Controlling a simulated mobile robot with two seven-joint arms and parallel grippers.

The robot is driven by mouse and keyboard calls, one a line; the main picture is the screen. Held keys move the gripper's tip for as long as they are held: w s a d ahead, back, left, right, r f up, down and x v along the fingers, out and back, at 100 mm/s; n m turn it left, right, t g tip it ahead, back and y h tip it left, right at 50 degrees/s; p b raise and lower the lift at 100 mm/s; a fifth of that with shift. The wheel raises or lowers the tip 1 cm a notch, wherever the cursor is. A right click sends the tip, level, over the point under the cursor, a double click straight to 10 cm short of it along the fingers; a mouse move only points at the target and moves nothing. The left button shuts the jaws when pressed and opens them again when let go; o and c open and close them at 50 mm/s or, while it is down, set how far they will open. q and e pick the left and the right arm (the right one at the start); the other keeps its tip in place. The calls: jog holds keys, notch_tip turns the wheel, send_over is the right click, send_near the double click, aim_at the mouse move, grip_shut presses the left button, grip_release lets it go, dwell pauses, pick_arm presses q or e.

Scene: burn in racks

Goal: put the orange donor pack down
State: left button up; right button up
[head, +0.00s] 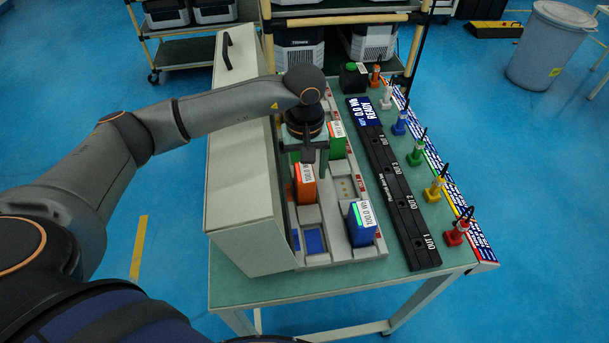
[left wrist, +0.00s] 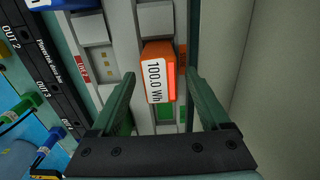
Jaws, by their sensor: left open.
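The orange donor pack (head: 305,184) sits in a bay of the grey rack (head: 318,262) on the table. In the left wrist view the orange pack (left wrist: 158,72) shows its white "100.0 Wh" label, and it stands just beyond my fingertips. My left gripper (head: 309,152) is above and behind the pack in the head view. Its two green fingers (left wrist: 155,85) are spread apart with nothing between them that they touch. The lower part of the pack is hidden in the bay. My right gripper is not in view.
A blue pack (head: 361,224) and a green pack (head: 337,142) stand in other bays. A black bar (head: 400,200) marked OUT and several coloured plugs lie to the right. A tall beige panel (head: 240,160) stands close on the rack's left.

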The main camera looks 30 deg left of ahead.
pick_arm(q)
notch_tip(320, 180, up, 10)
jog(key=shift+f+b, duration=0.15)
jog(key=shift+b, duration=0.15)
